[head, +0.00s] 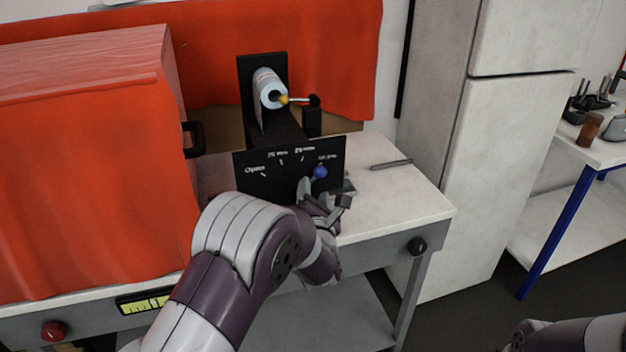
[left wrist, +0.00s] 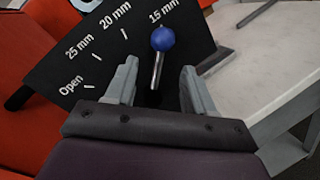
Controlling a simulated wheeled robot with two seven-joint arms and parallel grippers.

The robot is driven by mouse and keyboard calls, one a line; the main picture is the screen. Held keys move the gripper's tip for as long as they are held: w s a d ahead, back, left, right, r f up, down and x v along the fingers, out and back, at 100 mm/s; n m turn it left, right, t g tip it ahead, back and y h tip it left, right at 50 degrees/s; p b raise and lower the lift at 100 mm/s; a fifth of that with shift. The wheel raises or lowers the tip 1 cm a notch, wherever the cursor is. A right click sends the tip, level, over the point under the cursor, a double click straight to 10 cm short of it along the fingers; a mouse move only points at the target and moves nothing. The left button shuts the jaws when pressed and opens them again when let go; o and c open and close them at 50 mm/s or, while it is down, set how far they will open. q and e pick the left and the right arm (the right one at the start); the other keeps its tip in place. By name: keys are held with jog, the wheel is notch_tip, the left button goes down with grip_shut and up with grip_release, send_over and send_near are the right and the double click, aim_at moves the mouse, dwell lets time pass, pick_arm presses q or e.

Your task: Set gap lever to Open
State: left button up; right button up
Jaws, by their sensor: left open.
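The gap lever (left wrist: 162,39) has a blue ball knob on a thin metal stem. In the left wrist view it stands at the 15 mm mark of a black dial panel (left wrist: 110,65), marked Open, 25 mm, 20 mm and 15 mm. The blue knob (head: 320,172) also shows in the head view at the panel's right side. My left gripper (left wrist: 158,80) is open, with one finger on each side of the lever stem. Whether a finger touches the stem I cannot tell. The Open mark lies at the panel's left end. The right gripper does not show clearly.
Behind the panel a black bracket holds a white roll (head: 267,85). An orange-covered box (head: 90,170) stands on the left of the white bench (head: 400,205). A grey rod (head: 390,164) lies on the bench. A white cabinet (head: 490,150) stands to the right.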

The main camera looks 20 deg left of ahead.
aim_at(314, 180)
pick_arm(q)
jog(key=x, duration=0.2)
jog(key=shift+w+a+r, duration=0.1)
jog(key=shift+w+a, duration=0.05)
jog(key=shift+w, duration=0.15)
jog(key=shift+w+a, duration=0.15)
jog(key=shift+w, duration=0.35)
jog(key=shift+c, duration=0.3)
